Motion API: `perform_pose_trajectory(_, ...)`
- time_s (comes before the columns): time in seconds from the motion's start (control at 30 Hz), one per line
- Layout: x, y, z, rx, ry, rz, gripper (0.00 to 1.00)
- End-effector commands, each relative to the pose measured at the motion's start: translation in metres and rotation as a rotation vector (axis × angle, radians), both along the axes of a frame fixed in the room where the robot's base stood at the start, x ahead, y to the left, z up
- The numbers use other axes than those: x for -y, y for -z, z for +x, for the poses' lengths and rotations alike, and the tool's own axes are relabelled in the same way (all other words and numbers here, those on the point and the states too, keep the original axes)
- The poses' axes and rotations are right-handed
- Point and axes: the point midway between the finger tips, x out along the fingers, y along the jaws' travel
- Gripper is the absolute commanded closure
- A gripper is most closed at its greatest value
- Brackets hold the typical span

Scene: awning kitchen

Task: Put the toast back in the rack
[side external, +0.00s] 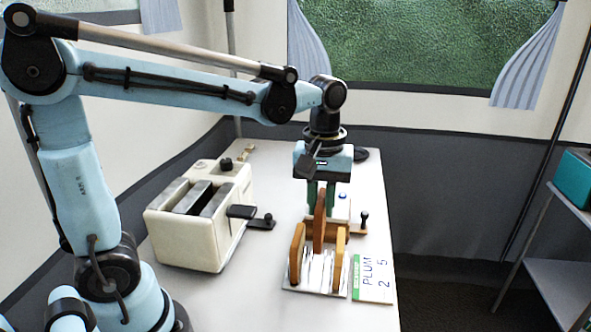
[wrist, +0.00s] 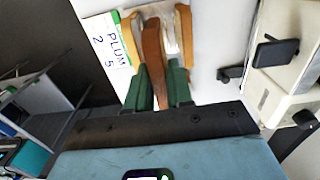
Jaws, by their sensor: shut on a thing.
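My gripper (side external: 320,200) is shut on a darker brown slice of toast (side external: 319,222) and holds it upright over the rack. In the wrist view the same toast (wrist: 153,52) sits between my green fingertips (wrist: 160,85). The silver rack (side external: 318,283) stands on the table. It holds a lighter slice (side external: 297,252) on the left and another (side external: 340,256) on the right. The held toast is in line with the gap between them, with its lower edge about level with their tops or lower. I cannot tell whether it touches the rack.
A cream toaster (side external: 205,215) with a dark lever stands left of the rack. A card (side external: 372,279) reading PLUM 2 5 lies right of the rack, near the table edge. A small white item with a blue top (side external: 342,205) and a wooden piece with a black knob (side external: 361,225) are behind.

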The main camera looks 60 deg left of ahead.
Motion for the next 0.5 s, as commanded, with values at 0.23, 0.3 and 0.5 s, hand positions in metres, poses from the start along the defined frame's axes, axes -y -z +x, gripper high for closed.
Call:
perform_pose_trajectory(0.23,0.000,0.018,0.000,0.001,0.000,-0.001,0.96)
perform_pose_trajectory(0.3,0.000,0.024,0.000,0.001,0.000,-0.001,0.96)
perform_pose_trajectory(0.5,-0.001,0.040,0.000,0.001,0.000,-0.001,0.96)
